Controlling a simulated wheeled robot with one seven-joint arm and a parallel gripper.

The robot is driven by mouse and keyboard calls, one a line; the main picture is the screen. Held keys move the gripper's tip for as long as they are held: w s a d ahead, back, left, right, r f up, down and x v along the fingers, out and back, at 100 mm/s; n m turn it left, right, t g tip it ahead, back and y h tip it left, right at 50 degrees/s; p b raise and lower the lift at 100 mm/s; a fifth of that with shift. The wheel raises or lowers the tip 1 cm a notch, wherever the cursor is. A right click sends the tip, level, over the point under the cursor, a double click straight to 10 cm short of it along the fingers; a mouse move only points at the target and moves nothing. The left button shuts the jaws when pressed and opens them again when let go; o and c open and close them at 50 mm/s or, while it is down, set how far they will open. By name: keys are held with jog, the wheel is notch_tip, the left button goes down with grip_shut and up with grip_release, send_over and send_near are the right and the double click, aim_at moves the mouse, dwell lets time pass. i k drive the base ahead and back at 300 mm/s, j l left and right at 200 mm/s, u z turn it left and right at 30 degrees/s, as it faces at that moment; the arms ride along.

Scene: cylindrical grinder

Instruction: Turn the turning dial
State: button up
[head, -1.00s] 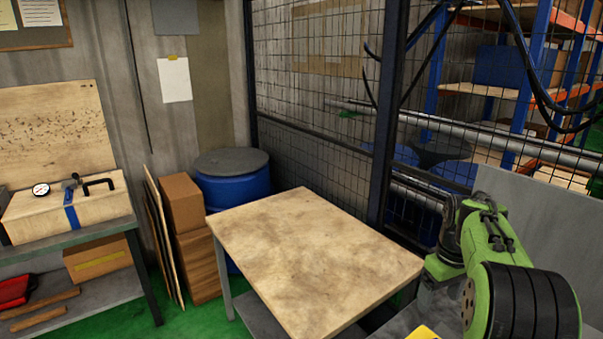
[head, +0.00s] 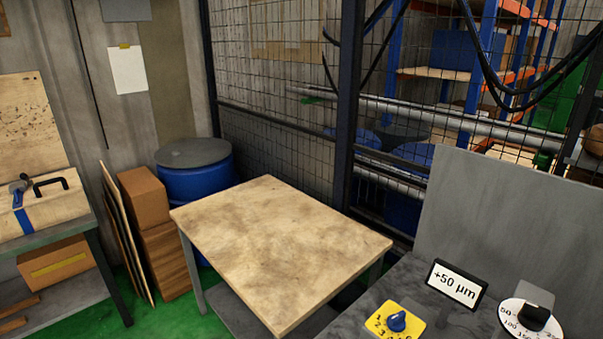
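Two dials show at the bottom right of the head view, on a dark grey surface. One is a round white dial (head: 512,318) marked 50, 100 and 150 with a black knob (head: 535,317); its right and lower parts are partly cut off or hard to read. The other is a blue knob (head: 397,321) on a yellow plate (head: 378,319) with numbers around it. I cannot tell which one is the turning dial. A small black-framed sign (head: 456,284) reading "+50 µm" stands between and behind them. My gripper is not in view.
A wooden-topped table (head: 280,245) stands left of the dials. A grey upright panel (head: 500,215) rises behind them, with a wire mesh fence (head: 270,80) beyond. A blue barrel (head: 195,180), cardboard boxes (head: 143,195) and a workbench (head: 60,240) are at the left.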

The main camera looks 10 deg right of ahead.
aim_at(397, 323)
jog(key=k+l+z, duration=0.1)
jog(key=z, duration=0.4)
jog(key=l+z, duration=0.45)
jog(key=i+j, duration=0.1)
jog(key=j, duration=0.4)
jog(key=i+j, duration=0.1)
jog(key=j, duration=0.35)
jog(key=i+j+u, duration=0.1)
jog(key=j, duration=0.4)
jog(key=i+j, duration=0.1)
jog(key=j, duration=0.35)
